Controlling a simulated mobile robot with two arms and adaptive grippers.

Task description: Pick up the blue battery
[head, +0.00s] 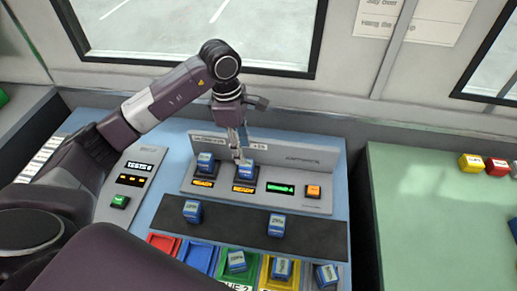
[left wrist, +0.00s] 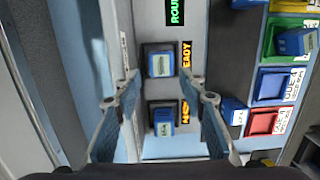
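Several blue batteries are in view. Two stand in dark slots of the grey panel: a left one (head: 205,160) and a right one (head: 246,170). In the left wrist view the right one is the upper battery (left wrist: 161,65) and the left one the lower battery (left wrist: 163,122). My left gripper (head: 241,152) points down at the right battery, its tips overlapping it in the head view. In the left wrist view its fingers (left wrist: 163,82) are spread wide with nothing gripped. Whether the tips touch the battery I cannot tell. My right gripper is out of view.
The panel's upright back (head: 290,152) rises behind the slots. A green table (head: 420,215) at the right holds small coloured blocks.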

